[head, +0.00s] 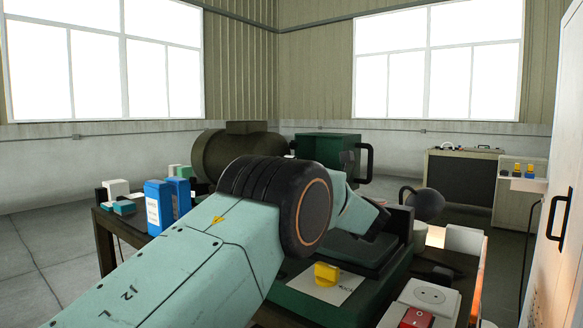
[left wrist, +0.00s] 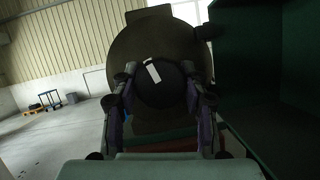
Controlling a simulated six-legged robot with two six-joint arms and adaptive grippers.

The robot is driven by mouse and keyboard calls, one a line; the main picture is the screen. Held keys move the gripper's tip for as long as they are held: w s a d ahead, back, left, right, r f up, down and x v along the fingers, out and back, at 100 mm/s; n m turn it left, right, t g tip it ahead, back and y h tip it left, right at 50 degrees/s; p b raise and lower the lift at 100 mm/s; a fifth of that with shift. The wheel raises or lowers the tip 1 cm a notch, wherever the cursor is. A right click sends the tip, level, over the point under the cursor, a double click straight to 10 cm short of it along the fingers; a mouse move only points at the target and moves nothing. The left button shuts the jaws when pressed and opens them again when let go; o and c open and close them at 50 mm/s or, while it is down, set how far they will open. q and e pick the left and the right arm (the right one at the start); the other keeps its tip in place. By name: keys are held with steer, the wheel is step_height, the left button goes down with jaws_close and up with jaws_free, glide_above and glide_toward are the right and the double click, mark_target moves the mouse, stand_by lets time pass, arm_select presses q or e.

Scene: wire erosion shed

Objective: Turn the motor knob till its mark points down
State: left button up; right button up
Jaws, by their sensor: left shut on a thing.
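The motor (head: 222,153), a dark olive drum, stands on the bench in the head view, behind my left arm. Its round end fills the middle of the left wrist view (left wrist: 122,55). The black round motor knob (left wrist: 160,94) sits on that end. Its white mark (left wrist: 153,72) is on the upper part and points up, tilted slightly left. My left gripper (left wrist: 160,88) is shut on the knob, one finger on each side. In the head view my arm hides the knob, and I cannot make out the fingertips. My right gripper is in neither view.
A green box (head: 328,148) with a black handle stands close right of the motor. Blue containers (head: 158,206) stand at the bench's left. A yellow knob (head: 327,273) and a red switch (head: 416,318) are in front. A white cabinet (head: 560,200) stands at the right.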

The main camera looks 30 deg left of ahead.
arm_select(q)
steer(key=c, duration=0.4)
